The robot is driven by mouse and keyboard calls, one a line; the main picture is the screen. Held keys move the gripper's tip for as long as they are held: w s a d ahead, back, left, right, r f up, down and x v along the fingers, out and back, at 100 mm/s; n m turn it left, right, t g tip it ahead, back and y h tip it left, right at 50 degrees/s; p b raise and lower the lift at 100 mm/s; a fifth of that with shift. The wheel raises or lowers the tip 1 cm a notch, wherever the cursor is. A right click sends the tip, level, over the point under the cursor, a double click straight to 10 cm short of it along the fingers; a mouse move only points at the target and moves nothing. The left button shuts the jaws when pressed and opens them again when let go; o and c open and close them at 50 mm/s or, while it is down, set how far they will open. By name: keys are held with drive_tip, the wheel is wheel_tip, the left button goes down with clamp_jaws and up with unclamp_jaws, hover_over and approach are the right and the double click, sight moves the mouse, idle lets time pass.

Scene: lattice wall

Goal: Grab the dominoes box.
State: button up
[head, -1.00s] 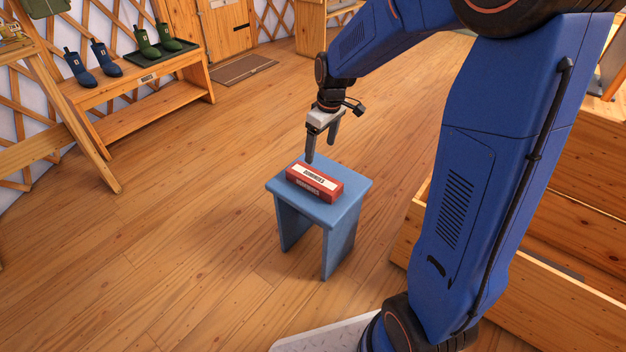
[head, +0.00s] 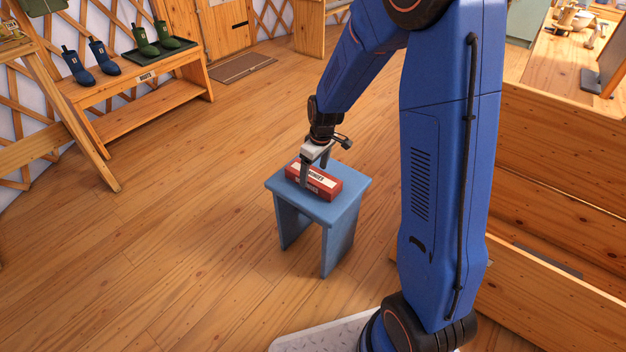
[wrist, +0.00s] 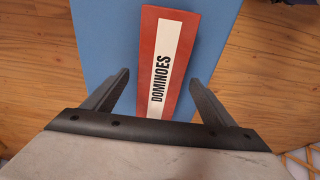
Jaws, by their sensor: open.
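The dominoes box (head: 325,185) is a long red box with a white label, lying flat on a small blue stool (head: 350,198). In the wrist view the box (wrist: 158,80) shows its label "DOMINOES" and runs lengthwise between the two fingers. My gripper (head: 315,176) is down at the box, one finger on its near side and the other toward its far side. In the wrist view my gripper (wrist: 160,88) is open, with a gap between the box and each finger. The box's lower sides are hidden in the wrist view.
A wooden bench (head: 150,98) with blue and green boots stands at the back left. A wooden box-like unit (head: 560,265) stands to the right of the stool, behind my arm. The plank floor (head: 170,220) left of the stool is clear.

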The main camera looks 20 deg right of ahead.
drive_tip(key=shift+w+a+f, duration=0.1)
drive_tip(key=shift+w+f, duration=0.05)
drive_tip(key=shift+f, duration=1.25)
drive_tip(key=c, duration=1.4)
drive_tip(key=shift+o, duration=0.2)
drive_tip(key=shift+r, duration=0.1)
